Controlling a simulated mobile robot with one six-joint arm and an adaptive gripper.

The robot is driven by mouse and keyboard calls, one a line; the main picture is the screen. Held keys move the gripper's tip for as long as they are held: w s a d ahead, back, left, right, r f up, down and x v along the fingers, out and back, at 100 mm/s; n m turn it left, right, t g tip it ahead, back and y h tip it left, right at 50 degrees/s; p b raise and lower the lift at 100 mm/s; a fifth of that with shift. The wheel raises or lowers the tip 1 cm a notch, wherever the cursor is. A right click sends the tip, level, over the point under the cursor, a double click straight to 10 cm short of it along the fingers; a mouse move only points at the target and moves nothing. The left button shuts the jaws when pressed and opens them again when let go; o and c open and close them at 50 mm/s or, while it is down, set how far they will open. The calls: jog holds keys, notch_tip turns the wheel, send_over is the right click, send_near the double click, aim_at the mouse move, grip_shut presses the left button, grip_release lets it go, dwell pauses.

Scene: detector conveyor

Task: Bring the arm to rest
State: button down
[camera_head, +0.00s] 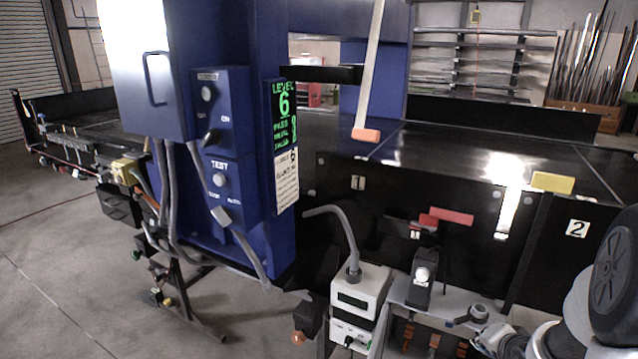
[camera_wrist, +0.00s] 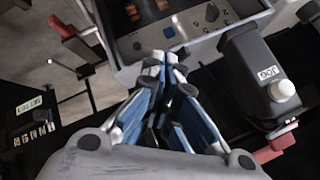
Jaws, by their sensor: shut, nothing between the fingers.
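My gripper (camera_wrist: 168,62) shows in the wrist view with its blue-and-grey fingers closed together and nothing between them. The fingertips appear over the edge of a grey control box (camera_wrist: 130,72). A dark jog box (camera_wrist: 247,62) with a pale button (camera_wrist: 283,92) is to their right. In the head view my arm comes in at the lower right, and part of my gripper (camera_head: 488,342) shows low in front of the conveyor, right of the white box (camera_head: 361,287). Its fingertips are hard to make out there.
The blue detector frame (camera_head: 235,225) with its level display (camera_head: 284,105) stands over the black conveyor (camera_head: 440,147). A red piece (camera_head: 452,216) and a yellow block (camera_head: 553,182) are along its side. A grey hose (camera_head: 340,222) rises from the white box. Open floor (camera_head: 60,250) lies at left.

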jog(key=s+a+r+n+g+h, duration=0.1)
jog(key=s+a+r+n, duration=0.3)
jog(key=a+r, duration=0.5)
jog(key=s+a+r+n+g+y, duration=0.1)
jog(key=s+a+r+n, duration=0.3)
jog(key=s+a, duration=0.4)
jog(key=s+a+r+n+g+y, duration=0.2)
jog(key=s+a+r+n, duration=0.1)
jog(key=s+a, duration=0.6)
jog(key=s+n, duration=0.1)
jog(key=s, duration=0.2)
jog(key=shift+s+a+r, duration=0.15)
jog(key=shift+s+r, duration=0.1)
jog(key=shift+r, duration=0.1)
